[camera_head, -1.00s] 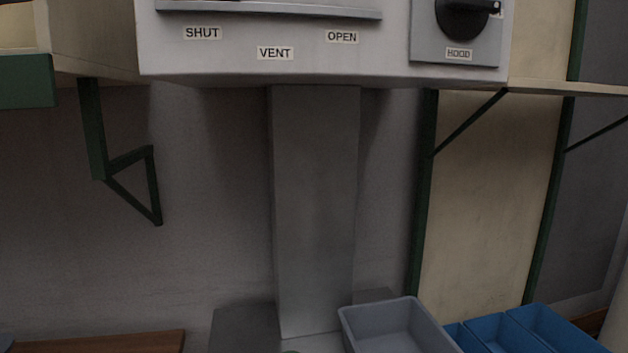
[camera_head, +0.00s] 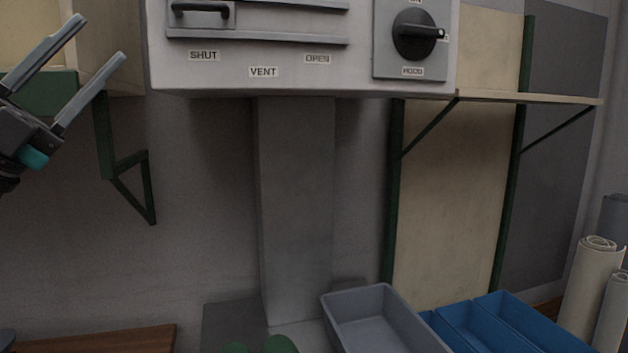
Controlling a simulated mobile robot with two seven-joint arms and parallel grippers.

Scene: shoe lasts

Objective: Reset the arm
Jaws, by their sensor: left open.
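My left gripper (camera_head: 98,52) is at the upper left of the head view, with its two long grey fingers spread apart and nothing between them. It is in front of the wall shelf on the left. My right gripper is not in view. A light grey control panel (camera_head: 290,83) hangs at the top, with labels SHUT, VENT and OPEN. Its sliding handle (camera_head: 201,10) is at the left end of the slot, above SHUT. A black rotary knob (camera_head: 415,34) sits above the HOOD label.
A grey bin (camera_head: 372,318) and blue bins (camera_head: 490,325) stand at the bottom right. Green rounded shapes (camera_head: 278,345) show at the bottom edge. A brown board (camera_head: 110,342) is at the bottom left. Pale rolls (camera_head: 592,285) stand at the right. A green bracket (camera_head: 150,190) juts below the left shelf.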

